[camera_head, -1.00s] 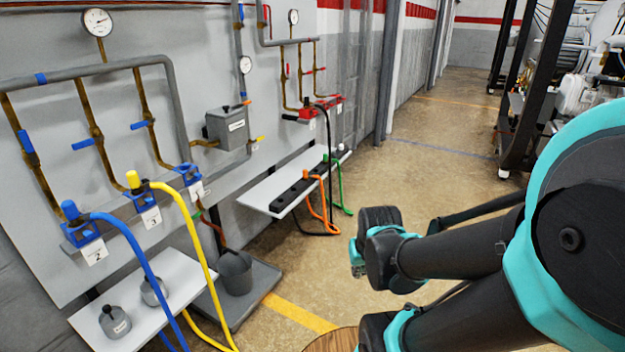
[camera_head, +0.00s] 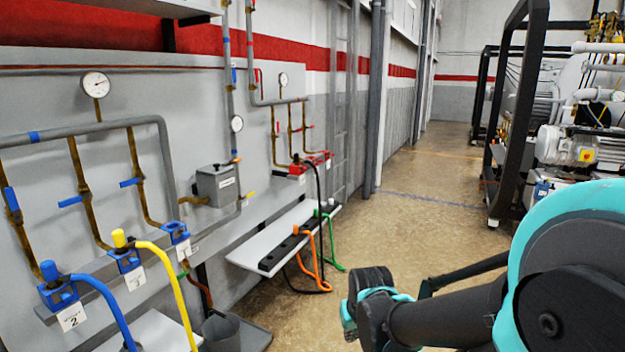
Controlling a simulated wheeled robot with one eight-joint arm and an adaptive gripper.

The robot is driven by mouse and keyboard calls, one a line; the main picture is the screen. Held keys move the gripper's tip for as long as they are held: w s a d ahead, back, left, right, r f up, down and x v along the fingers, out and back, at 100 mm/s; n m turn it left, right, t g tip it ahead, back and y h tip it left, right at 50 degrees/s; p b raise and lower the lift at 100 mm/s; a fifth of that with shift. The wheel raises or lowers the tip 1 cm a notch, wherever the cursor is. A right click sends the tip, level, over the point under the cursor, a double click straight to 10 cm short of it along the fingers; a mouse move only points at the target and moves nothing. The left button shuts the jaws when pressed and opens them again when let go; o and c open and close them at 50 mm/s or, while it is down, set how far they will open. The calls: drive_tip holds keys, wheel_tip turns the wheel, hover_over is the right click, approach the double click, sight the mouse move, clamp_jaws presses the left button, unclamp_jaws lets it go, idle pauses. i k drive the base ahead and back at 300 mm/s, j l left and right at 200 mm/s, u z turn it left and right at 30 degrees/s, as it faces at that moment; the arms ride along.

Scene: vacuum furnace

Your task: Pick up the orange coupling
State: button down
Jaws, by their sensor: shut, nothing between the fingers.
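An orange hose (camera_head: 318,262) curves down from the long black rack (camera_head: 284,248) on the far white shelf, then bends along below the shelf edge. The orange coupling (camera_head: 308,234) appears to be its upper end at the rack, between a black hose and a green one. It is small, and its seating cannot be made out. My arm fills the lower right, well apart from the rack and nearer to the camera. The fingers of my gripper cannot be seen.
A blue hose (camera_head: 112,309) and a yellow hose (camera_head: 172,281) hang from blue valves at the near left. A black frame (camera_head: 514,115) with machinery stands at the right. The floor (camera_head: 415,215) between is clear.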

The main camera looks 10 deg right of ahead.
sight(295, 228)
drive_tip(key=i+j, duration=0.1)
drive_tip(key=i, duration=0.65)
drive_tip(key=i+j, duration=0.1)
drive_tip(key=i, duration=0.6)
drive_tip(key=i+z, duration=0.1)
drive_tip(key=i, duration=0.65)
drive_tip(key=j, duration=0.1)
